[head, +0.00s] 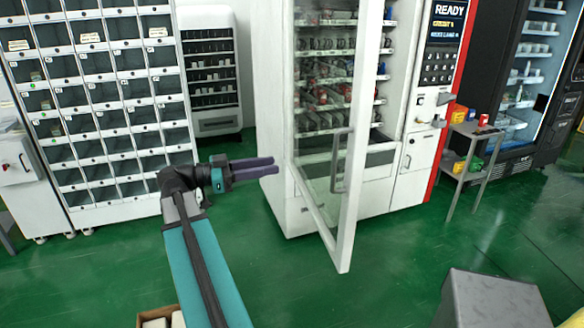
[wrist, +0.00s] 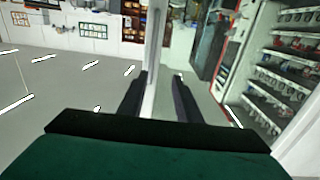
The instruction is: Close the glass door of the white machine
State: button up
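The white machine (head: 270,120) stands in the middle of the head view. Its glass door (head: 343,225) is swung open toward me, with a white frame and a bar handle (head: 338,160). My gripper (head: 272,166) is left of the door's free edge in the head view, its dark fingers pointing right. In the wrist view my gripper (wrist: 158,85) has its fingers spread apart. The white door frame (wrist: 155,50) shows nearly edge-on in the gap between them. I cannot tell whether it lies between the fingers or beyond them; no grip is visible.
A white locker cabinet (head: 103,60) stands at the left, and a smaller white machine (head: 208,110) at the back. A small side table (head: 470,150) with coloured items and a black machine (head: 530,80) are at the right. A grey box (head: 490,300) is at the lower right. The green floor (head: 290,270) is mostly clear.

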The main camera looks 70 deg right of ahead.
jog(key=shift+b+v, duration=0.8)
jog(key=shift+v, duration=2.15)
